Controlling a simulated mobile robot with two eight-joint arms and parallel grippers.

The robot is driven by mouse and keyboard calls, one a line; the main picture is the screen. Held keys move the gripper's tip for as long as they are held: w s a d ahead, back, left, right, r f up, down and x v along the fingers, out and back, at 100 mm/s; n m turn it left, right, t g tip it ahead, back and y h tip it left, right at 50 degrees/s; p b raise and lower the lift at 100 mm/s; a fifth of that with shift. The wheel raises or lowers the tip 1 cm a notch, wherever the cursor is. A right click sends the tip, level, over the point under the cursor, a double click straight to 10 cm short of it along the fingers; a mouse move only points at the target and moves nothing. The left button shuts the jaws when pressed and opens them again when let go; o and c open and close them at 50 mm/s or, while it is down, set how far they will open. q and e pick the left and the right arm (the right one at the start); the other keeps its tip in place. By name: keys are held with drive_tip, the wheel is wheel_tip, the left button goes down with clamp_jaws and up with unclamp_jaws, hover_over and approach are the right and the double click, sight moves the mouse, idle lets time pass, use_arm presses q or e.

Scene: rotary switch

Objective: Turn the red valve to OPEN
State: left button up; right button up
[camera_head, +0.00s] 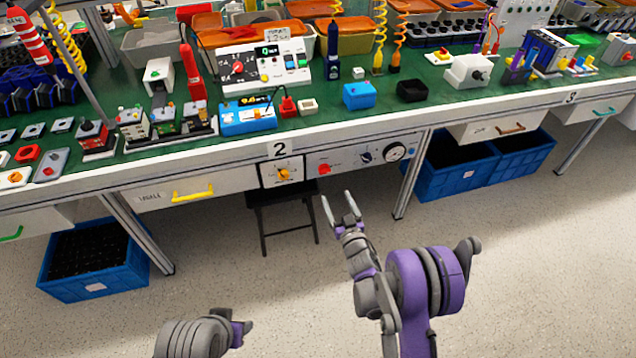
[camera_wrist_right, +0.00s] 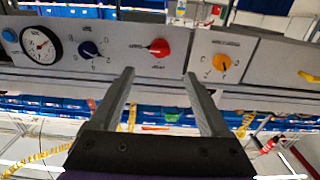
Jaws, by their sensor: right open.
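The red valve (camera_head: 323,169) is a red knob on the grey front panel below the table marked 2. It also shows in the right wrist view (camera_wrist_right: 160,47), where the picture is upside down, with its pointer toward the left and small lettering I cannot read for sure. My right gripper (camera_head: 338,208) is open and empty, below and in front of the panel. In the right wrist view its two fingers (camera_wrist_right: 158,76) point toward the panel, apart, with the red valve framed just beyond their tips and not touched.
A yellow-orange knob (camera_head: 283,174) sits left of the valve; a dark blue knob (camera_head: 366,157) and a round gauge (camera_head: 396,152) sit to its right. A black stool (camera_head: 283,210) stands under the panel. The green tabletop (camera_head: 330,120) above is crowded. The floor in front is clear.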

sight(326, 173)
drive_tip(key=x, duration=1)
drive_tip(key=shift+w+a+f, duration=0.1)
drive_tip(key=shift+w+f, duration=0.05)
drive_tip(key=shift+w, duration=0.25)
clamp_jaws()
